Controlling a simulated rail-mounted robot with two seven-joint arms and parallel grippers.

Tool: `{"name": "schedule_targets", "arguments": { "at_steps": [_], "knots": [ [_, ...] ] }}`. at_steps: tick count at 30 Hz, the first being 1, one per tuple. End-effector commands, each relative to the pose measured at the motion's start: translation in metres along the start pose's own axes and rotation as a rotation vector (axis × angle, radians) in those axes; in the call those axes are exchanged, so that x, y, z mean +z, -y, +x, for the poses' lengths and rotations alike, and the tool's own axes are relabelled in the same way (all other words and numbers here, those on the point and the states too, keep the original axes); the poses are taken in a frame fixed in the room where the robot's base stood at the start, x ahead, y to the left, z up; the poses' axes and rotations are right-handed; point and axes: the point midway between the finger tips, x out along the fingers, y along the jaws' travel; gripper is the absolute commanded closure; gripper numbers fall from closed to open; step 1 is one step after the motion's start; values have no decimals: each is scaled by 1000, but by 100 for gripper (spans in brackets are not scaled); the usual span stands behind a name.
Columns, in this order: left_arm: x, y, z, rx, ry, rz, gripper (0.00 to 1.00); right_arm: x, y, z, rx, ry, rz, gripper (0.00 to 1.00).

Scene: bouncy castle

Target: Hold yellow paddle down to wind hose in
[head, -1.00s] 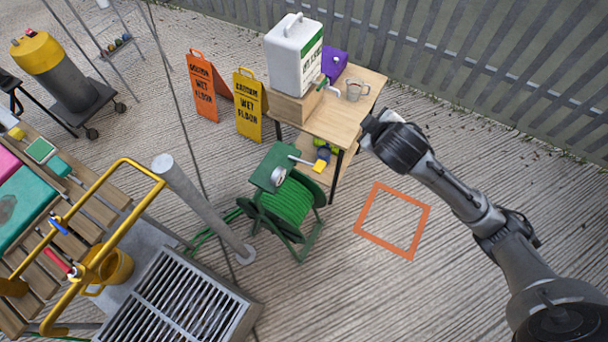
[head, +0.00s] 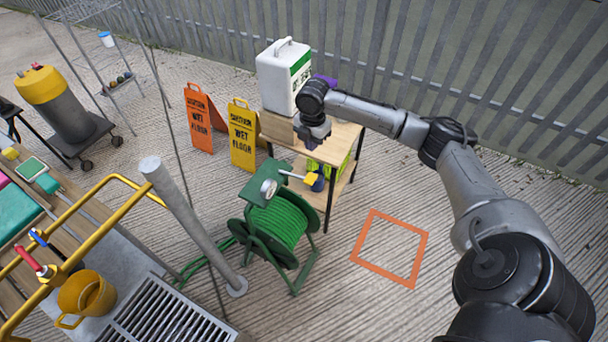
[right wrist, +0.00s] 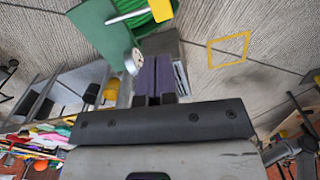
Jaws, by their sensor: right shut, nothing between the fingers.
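The yellow paddle (head: 311,178) sits at the end of a pale lever on the green hose reel (head: 279,222), which stands on the ground with green hose wound on its drum. A round gauge (head: 268,188) is on the reel's top plate. My right gripper (head: 311,143) is above the paddle, apart from it in the head view, with its fingers shut and empty. In the right wrist view the shut fingers (right wrist: 155,80) show beside the gauge (right wrist: 132,62), and the paddle (right wrist: 160,10) is at the top edge. My left gripper is out of view.
A wooden table (head: 343,139) with a white canister (head: 285,77) stands just behind the reel, partly hidden by my right arm. A grey post (head: 190,220) rises left of the reel. Orange (head: 200,120) and yellow (head: 243,135) wet-floor signs stand behind. An orange floor square (head: 371,264) lies clear at right.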

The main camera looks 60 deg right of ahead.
Motion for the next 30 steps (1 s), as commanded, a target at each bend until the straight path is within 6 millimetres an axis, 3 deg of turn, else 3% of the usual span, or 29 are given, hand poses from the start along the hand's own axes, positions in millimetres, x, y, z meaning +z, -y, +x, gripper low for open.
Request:
{"name": "schedule_targets", "arguments": {
  "at_steps": [7, 22, 30],
  "knots": [
    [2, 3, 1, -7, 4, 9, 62, 0, 0, 0, -2, 2, -144, 100],
    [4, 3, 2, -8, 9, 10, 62, 0, 0, 3, -1, 3, -164, 100],
    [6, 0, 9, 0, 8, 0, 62, -1, 1, 40, -4, 1, -162, 100]
  ]
}}
